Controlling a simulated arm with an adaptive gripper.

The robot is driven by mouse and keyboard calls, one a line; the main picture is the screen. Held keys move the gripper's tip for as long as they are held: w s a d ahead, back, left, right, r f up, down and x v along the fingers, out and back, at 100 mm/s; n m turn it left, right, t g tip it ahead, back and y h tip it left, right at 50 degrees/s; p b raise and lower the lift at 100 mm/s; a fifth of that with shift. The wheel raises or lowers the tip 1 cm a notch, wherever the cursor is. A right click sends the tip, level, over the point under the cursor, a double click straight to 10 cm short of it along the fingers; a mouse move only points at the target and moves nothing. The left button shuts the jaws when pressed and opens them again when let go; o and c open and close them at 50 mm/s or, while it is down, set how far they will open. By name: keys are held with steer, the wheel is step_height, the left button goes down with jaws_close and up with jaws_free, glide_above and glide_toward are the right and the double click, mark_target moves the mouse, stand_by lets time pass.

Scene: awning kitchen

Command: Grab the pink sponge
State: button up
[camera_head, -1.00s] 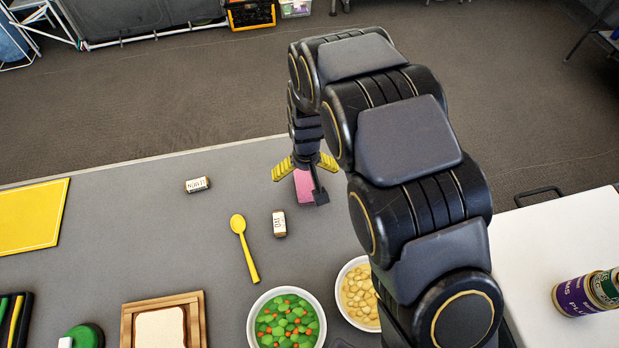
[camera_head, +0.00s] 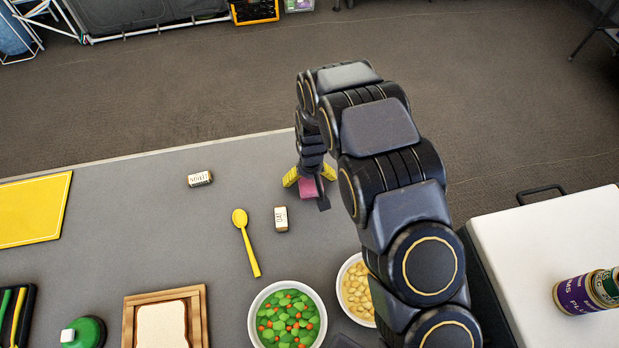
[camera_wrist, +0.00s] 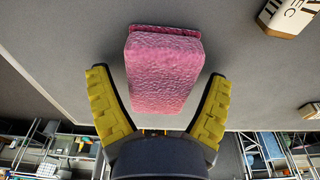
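The pink sponge (camera_head: 308,188) is on the grey table near its far edge, partly hidden by my arm in the head view. In the wrist view the sponge (camera_wrist: 164,70) lies between and just beyond my two yellow fingers. My gripper (camera_wrist: 160,95) is open, with a finger on each side of the sponge. Gaps show between the fingers and the sponge's sides, more clearly on the left. In the head view my gripper (camera_head: 310,180) is low over the table at the sponge.
Two small labelled boxes (camera_head: 200,179) (camera_head: 281,219) and a yellow spoon (camera_head: 245,242) lie left of the sponge. Nearer are a bowl of vegetables (camera_head: 251,322) and a bowl of yellow pieces (camera_head: 340,290). A yellow board (camera_head: 35,212) lies far left. The table's far edge is close behind the sponge.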

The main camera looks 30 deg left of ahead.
steer(key=c, duration=0.5)
steer(key=shift+r, duration=0.1)
